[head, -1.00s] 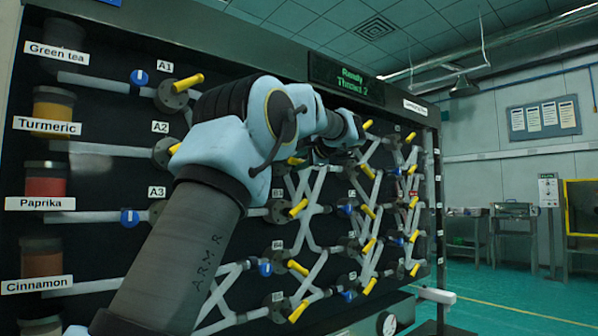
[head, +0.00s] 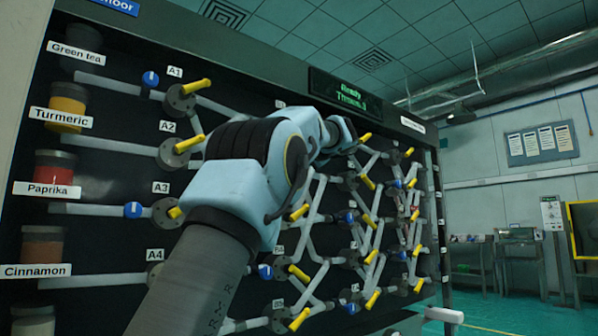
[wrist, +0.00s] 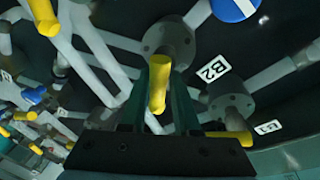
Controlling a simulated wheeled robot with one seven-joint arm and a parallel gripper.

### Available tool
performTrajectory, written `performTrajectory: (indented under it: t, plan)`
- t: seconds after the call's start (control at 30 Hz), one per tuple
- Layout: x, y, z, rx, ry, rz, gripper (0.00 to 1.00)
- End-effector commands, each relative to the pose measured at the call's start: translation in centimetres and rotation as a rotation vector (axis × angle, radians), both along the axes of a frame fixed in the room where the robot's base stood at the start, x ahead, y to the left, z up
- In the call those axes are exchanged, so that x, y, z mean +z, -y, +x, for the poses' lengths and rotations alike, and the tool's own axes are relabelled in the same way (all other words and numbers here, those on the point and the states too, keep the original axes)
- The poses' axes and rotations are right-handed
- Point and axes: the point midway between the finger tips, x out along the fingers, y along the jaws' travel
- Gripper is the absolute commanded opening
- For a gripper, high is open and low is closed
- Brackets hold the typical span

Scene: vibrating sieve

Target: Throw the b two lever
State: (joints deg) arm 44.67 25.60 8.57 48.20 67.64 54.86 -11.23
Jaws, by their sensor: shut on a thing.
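In the wrist view the B2 lever (wrist: 157,90) is a short yellow handle on a grey round valve hub (wrist: 170,35). The white B2 label (wrist: 212,70) lies just right of that hub. My gripper (wrist: 159,75) has one dark finger on each side of this handle and is shut on it. In the head view my wrist reaches the upper middle of the board, and the fingers and the B2 lever are hidden behind my arm.
Another yellow lever (wrist: 232,136) and its hub sit close to the right of my gripper. Pipes and several yellow levers crowd the board. Spice jars, such as turmeric (head: 67,104), line its left edge. A green-lit display (head: 348,92) on top appears to read "Thrown 3".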

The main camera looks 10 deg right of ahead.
Motion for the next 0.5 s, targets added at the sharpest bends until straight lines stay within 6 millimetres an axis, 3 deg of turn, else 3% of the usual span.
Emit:
performTrajectory:
  t: [0.03, 0.5]
  plan:
    - [-1.20, -0.31, 0.32, 0.015, -0.014, -0.008, 0.00]
    - [-1.02, -0.22, 0.28, 0.012, -0.005, -0.030, 0.00]
